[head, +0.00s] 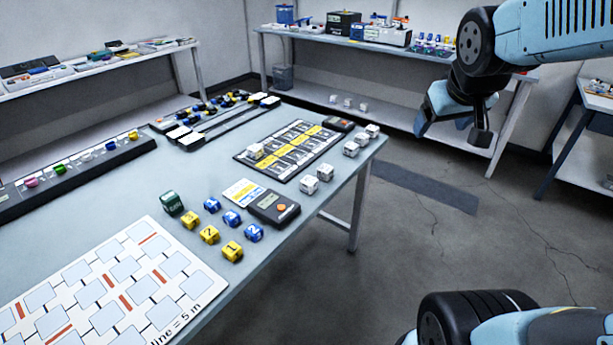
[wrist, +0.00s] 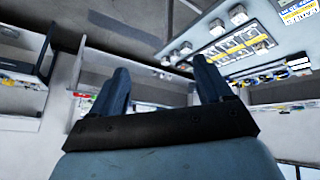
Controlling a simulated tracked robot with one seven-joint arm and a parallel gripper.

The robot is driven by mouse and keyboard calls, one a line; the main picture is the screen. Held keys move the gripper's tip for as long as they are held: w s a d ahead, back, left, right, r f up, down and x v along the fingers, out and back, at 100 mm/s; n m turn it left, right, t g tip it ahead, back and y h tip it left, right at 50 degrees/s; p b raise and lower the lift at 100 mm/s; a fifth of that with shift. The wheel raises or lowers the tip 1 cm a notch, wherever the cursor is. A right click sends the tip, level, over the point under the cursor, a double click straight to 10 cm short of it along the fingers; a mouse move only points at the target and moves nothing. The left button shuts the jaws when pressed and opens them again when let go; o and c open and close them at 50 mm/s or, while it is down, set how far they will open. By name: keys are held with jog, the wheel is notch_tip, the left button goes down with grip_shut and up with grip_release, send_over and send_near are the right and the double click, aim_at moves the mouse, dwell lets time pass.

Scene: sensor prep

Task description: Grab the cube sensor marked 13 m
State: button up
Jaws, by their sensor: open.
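White cube sensors stand along the right edge of the table (head: 275,262): a near pair with a left cube (head: 309,185) and a right cube (head: 325,173), and a far pair with a near cube (head: 351,149) and a far cube (head: 371,131). Another white cube (head: 256,151) sits on the dark slotted board (head: 283,177). Their markings are too small to read, so I cannot tell which is 13 m. My gripper (head: 455,122) is open and empty, raised right of the table. In the wrist view its fingers (wrist: 160,85) are spread, with white cubes (wrist: 187,48) beyond them.
Yellow cubes (head: 209,234), blue cubes (head: 253,233) and a green block (head: 172,203) stand near a handheld meter (head: 273,207). A printed grid sheet (head: 106,313) covers the table's near left. A back bench (head: 385,49) stands behind my gripper. Open floor (head: 440,225) lies right of the table.

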jog(key=w+f+n+t+y, duration=0.3)
jog(key=w+f+n, duration=0.4)
jog(key=w+f, duration=1.1)
jog(key=n+t+y, duration=0.1)
jog(key=n+y, duration=0.1)
jog(key=y, duration=1.1)
send_near(315, 183)
jog(key=x, duration=0.5)
jog(key=shift+d+f, duration=0.1)
jog(key=shift+f, duration=0.15)
jog(key=shift+x, duration=2.65)
jog(key=shift+r, duration=0.15)
jog(key=c, duration=1.1)
jog(key=shift+o, duration=0.2)
jog(key=shift+r, duration=0.1)
